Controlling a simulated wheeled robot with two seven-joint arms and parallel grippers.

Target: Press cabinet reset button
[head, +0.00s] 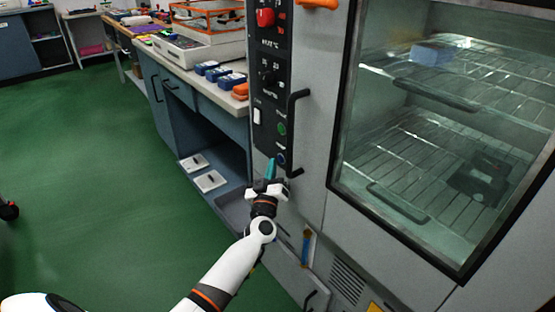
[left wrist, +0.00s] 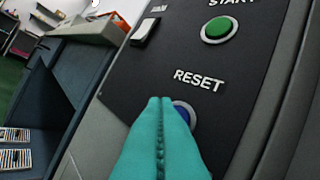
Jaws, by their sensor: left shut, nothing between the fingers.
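The cabinet (head: 315,200) stands at the right with a dark control panel (head: 268,100) on its front left side. The blue reset button (head: 282,159) is at the bottom of the panel. In the left wrist view the RESET label is above the blue button (left wrist: 187,112), which is partly hidden behind the teal fingers. My left gripper (head: 272,164) is shut and empty, with its fingertips in front of the button. I cannot tell whether the tips touch it. The fingers also fill the lower middle of the left wrist view (left wrist: 160,103). My right gripper is not in view.
The green START button (left wrist: 219,28) is just above the reset button, and a white rocker switch (left wrist: 145,31) is to its left. A black door handle (head: 292,120) stands out right of the panel. A workbench (head: 190,75) with blue and orange items is at the left.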

